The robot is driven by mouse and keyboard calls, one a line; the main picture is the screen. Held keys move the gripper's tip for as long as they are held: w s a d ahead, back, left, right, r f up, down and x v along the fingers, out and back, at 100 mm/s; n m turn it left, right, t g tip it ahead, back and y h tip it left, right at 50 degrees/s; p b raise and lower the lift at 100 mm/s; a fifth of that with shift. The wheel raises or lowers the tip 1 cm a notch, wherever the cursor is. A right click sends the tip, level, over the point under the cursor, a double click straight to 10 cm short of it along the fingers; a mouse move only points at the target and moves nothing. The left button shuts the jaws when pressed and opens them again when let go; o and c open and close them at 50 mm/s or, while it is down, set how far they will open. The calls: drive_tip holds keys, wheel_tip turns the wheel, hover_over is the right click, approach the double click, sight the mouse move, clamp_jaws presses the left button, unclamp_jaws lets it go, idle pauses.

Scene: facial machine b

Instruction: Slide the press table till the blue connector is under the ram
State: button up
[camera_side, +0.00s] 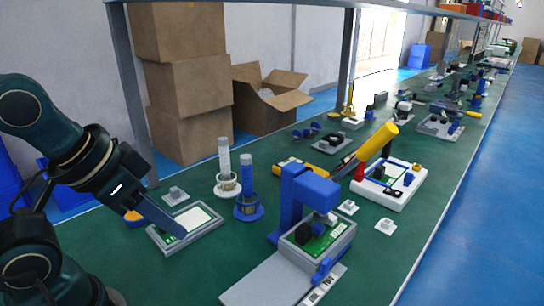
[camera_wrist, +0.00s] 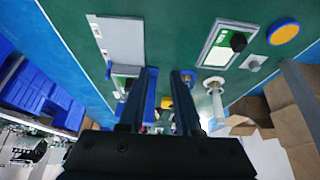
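The blue press (camera_side: 293,200) stands right of centre in the side view, its head overhanging a grey fixture (camera_side: 340,248) with a green board (camera_side: 322,238). A black block (camera_side: 304,232) sits beneath the head. A flat grey plate (camera_side: 262,284) extends from the fixture toward the front left. A small blue part (camera_side: 322,270) is at the fixture's front; I cannot tell whether it is the blue connector. The ram tip is not clear. My gripper (camera_side: 182,234) is above the table, left of the press and apart from it. In the wrist view its fingers (camera_wrist: 166,72) are separated, with nothing held between them.
A grey tray with a pale panel (camera_side: 190,222) lies near my gripper. White (camera_side: 227,180) and blue (camera_side: 246,195) post stands are between it and the press. A yellow-handled tool (camera_side: 375,145) and white fixture (camera_side: 390,190) are behind the press. Small white blocks (camera_side: 385,226) lie right.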

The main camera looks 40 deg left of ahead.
drive_tip(key=w+d+r+m+g, duration=0.1)
drive_tip(key=w+d+r+m, duration=0.1)
drive_tip(key=w+r+m, duration=0.3)
drive_tip(key=m+g, duration=0.4)
drive_tip(key=m, duration=0.8)
hover_over(326, 260)
drive_tip(key=f, duration=0.9)
drive_tip(key=shift+a, duration=0.2)
drive_tip(key=shift+d+f+m+g, duration=0.2)
drive_tip(key=shift+f+m+g, duration=0.1)
drive_tip(key=shift+f+m, duration=0.2)
drive_tip(key=shift+f, duration=3.4)
